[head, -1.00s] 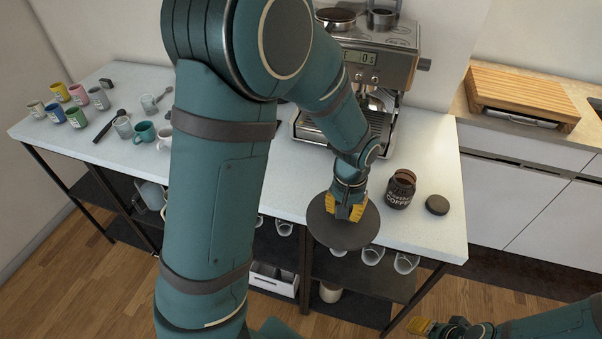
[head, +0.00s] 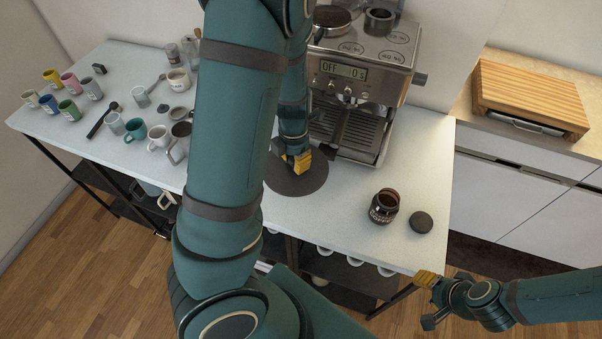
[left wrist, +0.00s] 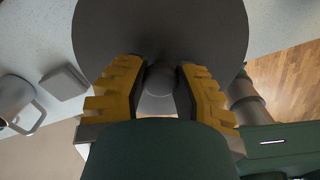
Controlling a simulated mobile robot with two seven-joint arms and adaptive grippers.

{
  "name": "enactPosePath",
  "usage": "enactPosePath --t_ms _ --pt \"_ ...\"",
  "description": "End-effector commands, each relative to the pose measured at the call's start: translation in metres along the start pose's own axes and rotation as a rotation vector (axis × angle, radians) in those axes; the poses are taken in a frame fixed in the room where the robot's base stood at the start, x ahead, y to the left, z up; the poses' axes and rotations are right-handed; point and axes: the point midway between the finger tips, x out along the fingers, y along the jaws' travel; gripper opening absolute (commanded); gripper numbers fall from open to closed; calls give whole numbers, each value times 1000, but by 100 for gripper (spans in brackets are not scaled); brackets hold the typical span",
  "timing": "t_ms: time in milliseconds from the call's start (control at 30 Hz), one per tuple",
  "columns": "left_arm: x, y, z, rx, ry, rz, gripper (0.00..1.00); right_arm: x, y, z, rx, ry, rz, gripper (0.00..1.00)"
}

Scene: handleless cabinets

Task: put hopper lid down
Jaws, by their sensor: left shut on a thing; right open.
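The hopper lid (head: 313,180) is a dark round disc with a knob. It is over the white table in front of the espresso machine; I cannot tell whether it touches the tabletop. My left gripper (head: 298,163) is shut on the lid's knob. In the left wrist view the lid (left wrist: 160,25) lies flat beyond the yellow fingers (left wrist: 158,85), with the knob between them. My left arm hides part of the table and the lid's left edge. My right gripper (head: 430,280) is open and empty, off the table's front right corner.
The espresso machine (head: 360,90) stands behind the lid. An open coffee jar (head: 383,207) and its dark cap (head: 421,222) are to the right. Several mugs, including a teal mug (head: 135,129), fill the table's left. Tabletop between lid and jar is clear.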

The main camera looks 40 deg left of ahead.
Motion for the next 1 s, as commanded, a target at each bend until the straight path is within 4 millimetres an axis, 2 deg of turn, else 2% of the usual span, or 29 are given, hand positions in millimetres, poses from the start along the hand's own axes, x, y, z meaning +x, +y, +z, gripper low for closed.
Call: enactPosePath --t_ms 100,200,500,667,900,1000 --pt "-3 6 -5 -119 1 5 0 -5 -2 -1 0 0 -1 47" --pt "2 7 -7 -161 3 7 0 -6 -2 -1 0 0 -1 47" --pt "46 8 -8 -166 4 6 0 -2 0 0 1 0 -1 47" --pt "58 8 -7 -164 2 7 0 1 1 0 1 1 0 47" --pt "91 8 -7 -164 4 6 0 8 4 1 2 2 0 47" --pt "97 8 -6 -161 0 6 0 9 4 2 3 2 0 47"
